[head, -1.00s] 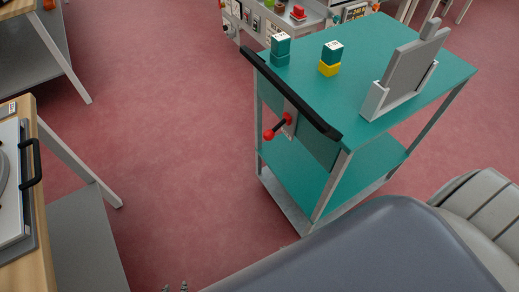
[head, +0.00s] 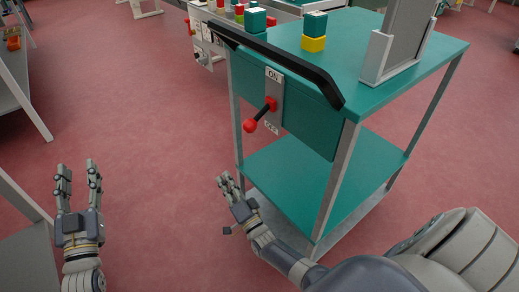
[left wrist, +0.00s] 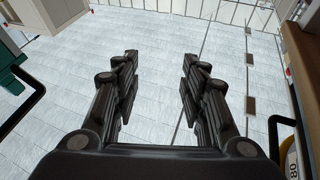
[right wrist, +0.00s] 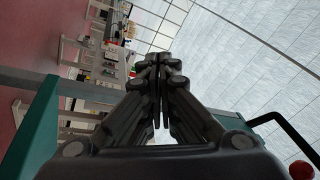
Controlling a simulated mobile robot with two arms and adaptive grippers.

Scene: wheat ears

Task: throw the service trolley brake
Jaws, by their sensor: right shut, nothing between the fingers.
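The service trolley (head: 290,178) is a green two-shelf cart on grey legs with a black push handle (head: 285,60). Its brake lever (head: 261,116) has a red knob and a red pivot on a grey plate, with ON above and OFF below. The lever slants down and left from the pivot. My right gripper (head: 228,184) is shut and empty, below the lever and in front of the lower shelf. The red knob shows at the lower right of the right wrist view (right wrist: 302,170). My left gripper (head: 78,175) is open and empty, left of the trolley.
Green and yellow blocks (head: 314,32) and a grey panel in a stand (head: 402,45) are on the trolley top. A bench (head: 18,85) stands at the far left. A cluttered worktable (head: 205,40) stands behind the trolley. Red floor left of the trolley is clear.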

